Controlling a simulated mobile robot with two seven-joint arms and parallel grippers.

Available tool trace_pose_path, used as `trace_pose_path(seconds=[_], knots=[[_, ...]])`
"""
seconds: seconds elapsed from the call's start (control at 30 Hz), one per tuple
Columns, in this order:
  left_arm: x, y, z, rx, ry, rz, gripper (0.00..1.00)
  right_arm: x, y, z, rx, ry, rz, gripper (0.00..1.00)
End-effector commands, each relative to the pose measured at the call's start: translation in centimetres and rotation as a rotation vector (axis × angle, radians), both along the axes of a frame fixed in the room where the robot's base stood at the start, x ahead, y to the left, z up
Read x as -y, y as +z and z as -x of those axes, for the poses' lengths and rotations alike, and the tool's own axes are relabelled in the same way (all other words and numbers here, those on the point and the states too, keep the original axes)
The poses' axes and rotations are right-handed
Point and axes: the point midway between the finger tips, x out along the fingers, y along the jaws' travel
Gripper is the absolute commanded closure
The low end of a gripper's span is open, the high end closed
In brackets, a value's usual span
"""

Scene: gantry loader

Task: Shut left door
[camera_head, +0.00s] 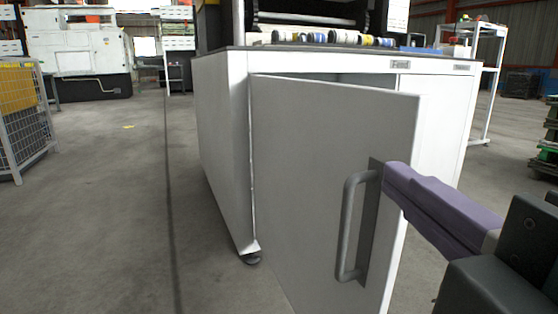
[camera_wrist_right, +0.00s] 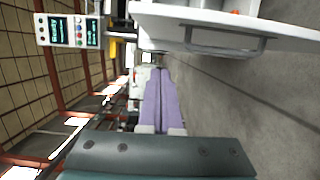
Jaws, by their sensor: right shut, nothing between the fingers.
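The left door (camera_head: 310,150) is a grey panel hinged at its left edge on the white cabinet. It stands ajar, its right edge swung out toward me, with a dark gap above it. Its grey bar handle (camera_head: 347,225) is upright near the free edge. My right gripper (camera_head: 388,174) has purple fingers pressed together, empty, beside the top of the handle; I cannot tell whether they touch the door. In the right wrist view the shut fingers (camera_wrist_right: 160,72) point ahead, with the door (camera_wrist_right: 150,13) and handle (camera_wrist_right: 225,47) above and to the right. My left gripper is not in view.
The cabinet (camera_head: 222,140) has a worktop with several coloured rolls on it. A wire cage (camera_head: 28,130) stands at far left and a white rack (camera_head: 488,85) at right. The floor (camera_head: 110,220) to the left is clear.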

Motion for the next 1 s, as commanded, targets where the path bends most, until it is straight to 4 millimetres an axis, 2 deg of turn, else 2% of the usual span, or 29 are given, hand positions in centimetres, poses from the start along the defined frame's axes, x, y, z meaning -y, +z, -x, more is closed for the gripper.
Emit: trace_pose_path(seconds=[0.27, 0.57, 0.73, 1.0], knots=[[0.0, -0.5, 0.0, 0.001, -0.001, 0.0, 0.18, -0.3, 0.1, -4.4, 0.004, -0.001, -0.001, 1.0], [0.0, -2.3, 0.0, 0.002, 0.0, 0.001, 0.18, -0.5, -0.1, -9.8, 0.001, -0.003, -0.001, 1.0], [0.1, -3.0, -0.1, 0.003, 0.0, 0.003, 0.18, 2.0, -0.1, -10.3, -0.001, -0.002, 0.0, 1.0], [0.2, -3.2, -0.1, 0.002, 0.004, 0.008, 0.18, 3.1, 0.1, -10.6, -0.003, -0.001, -0.004, 1.0]])
